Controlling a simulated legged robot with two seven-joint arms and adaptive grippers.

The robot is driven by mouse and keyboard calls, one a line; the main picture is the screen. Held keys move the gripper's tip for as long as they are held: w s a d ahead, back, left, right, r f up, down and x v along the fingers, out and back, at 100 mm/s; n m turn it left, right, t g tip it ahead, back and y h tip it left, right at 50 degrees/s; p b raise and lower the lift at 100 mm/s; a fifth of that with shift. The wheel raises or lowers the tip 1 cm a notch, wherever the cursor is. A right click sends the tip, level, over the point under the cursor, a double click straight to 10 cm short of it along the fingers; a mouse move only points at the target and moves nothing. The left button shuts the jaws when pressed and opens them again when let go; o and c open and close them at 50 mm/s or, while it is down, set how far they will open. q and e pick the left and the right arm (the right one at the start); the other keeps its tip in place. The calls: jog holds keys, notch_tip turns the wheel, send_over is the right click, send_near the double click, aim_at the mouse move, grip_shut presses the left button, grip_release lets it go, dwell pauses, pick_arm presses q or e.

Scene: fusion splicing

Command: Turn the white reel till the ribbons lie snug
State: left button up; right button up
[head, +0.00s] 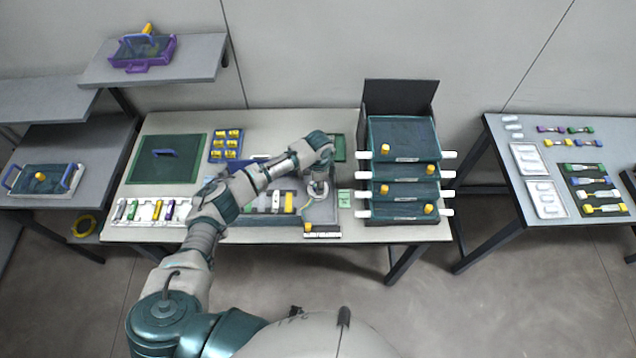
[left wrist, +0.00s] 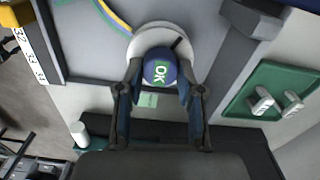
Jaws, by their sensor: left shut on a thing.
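The white reel (left wrist: 142,42) sits in a grey tray (left wrist: 80,55) on the work table, with a round blue cap (left wrist: 160,68) marked "OK" at its middle. In the head view the white reel (head: 318,190) shows only in part beneath my left gripper (head: 318,182). My left gripper (left wrist: 160,76) is shut on the reel's blue cap, one finger on each side. A yellow and blue ribbon (left wrist: 113,14) curves toward the reel. Its end at the reel is hard to make out, so I cannot tell how tightly it lies. My right gripper is out of view.
A stack of dark trays (head: 404,170) with white handles stands right of the reel. A green holder (left wrist: 262,92) with white pieces lies beside the grey tray. A green mat (head: 150,170), a yellow-block holder (head: 226,156) and a white rack (head: 147,219) stand left on the table.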

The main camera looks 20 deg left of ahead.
pick_arm(q)
jog(key=n+p, duration=0.2)
jog(key=p, duration=0.1)
jog(key=shift+a+r, duration=0.15)
jog(key=shift+r, duration=0.2)
jog(key=shift+f+n+p, duration=0.1)
jog(key=shift+n+p, duration=0.2)
jog(key=shift+p, duration=0.15)
jog(key=shift+w+f, duration=0.1)
jog(key=shift+f, duration=0.1)
jog(key=o, duration=1.2)
jog(key=shift+a, duration=0.1)
jog(key=shift+c, duration=0.2)
notch_tip(320, 180, up, 12)
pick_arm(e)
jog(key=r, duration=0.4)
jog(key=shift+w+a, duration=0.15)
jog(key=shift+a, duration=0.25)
pick_arm(q)
jog(key=shift+a, duration=0.1)
